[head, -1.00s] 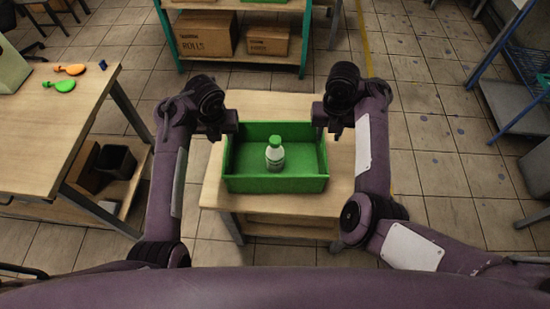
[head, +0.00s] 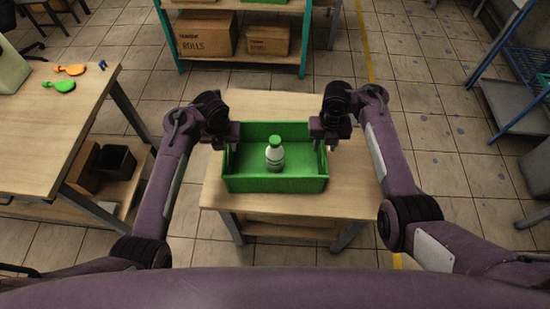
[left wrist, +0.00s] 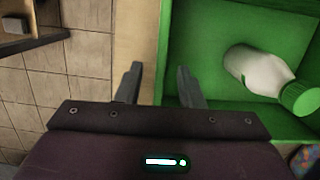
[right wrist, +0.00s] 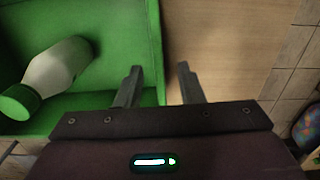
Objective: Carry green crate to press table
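The green crate (head: 275,184) sits on a small wooden table (head: 345,200). A white bottle with a green cap (head: 275,154) stands inside it. My left gripper (head: 228,143) is at the crate's left wall. In the left wrist view its open fingers (left wrist: 160,85) lie on either side of that wall (left wrist: 164,50). My right gripper (head: 329,143) is at the right wall. In the right wrist view its open fingers (right wrist: 160,85) lie on either side of that wall (right wrist: 155,50). I cannot tell how deep the fingers reach. Which table is the press table is unclear.
A shelf with cardboard boxes (head: 207,33) stands behind. A blue rack (head: 515,70) is at right. Tiled floor lies open between them.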

